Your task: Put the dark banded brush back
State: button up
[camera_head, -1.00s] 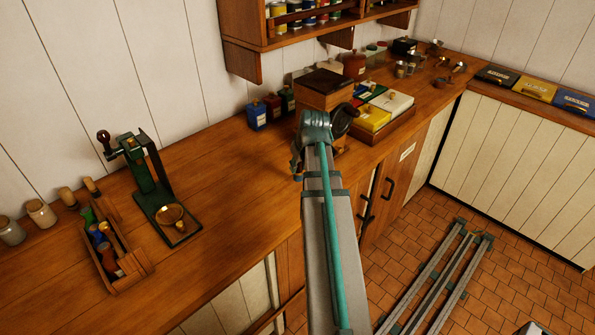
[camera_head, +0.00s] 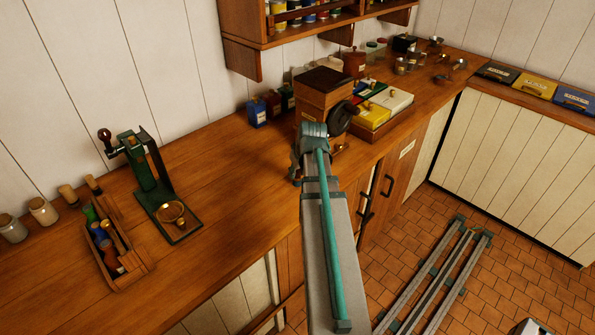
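I cannot make out a dark banded brush for certain in the head view. A small wooden caddy (camera_head: 133,274) at the left of the counter holds several slim green, blue, red and brown items, too small to tell apart. Two short wooden-topped pieces (camera_head: 68,195) stand behind it near the wall. My arm rises through the middle of the picture, and its bent joint is in front of the wooden box. My gripper is hidden behind the arm, so its fingers and anything in them do not show.
A tall dark-topped wooden box (camera_head: 325,98) with a dark wheel (camera_head: 340,118) is by my arm. Tins and a tray of boxes lie beyond. The counter (camera_head: 240,190) between stand and box is clear.

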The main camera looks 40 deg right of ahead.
jog(key=o, duration=0.3)
jog(key=shift+r, duration=0.25)
jog(key=b+v, duration=0.2)
jog(key=v, duration=0.9)
jog(key=shift+s+r, duration=0.2)
jog(key=shift+r, duration=0.15)
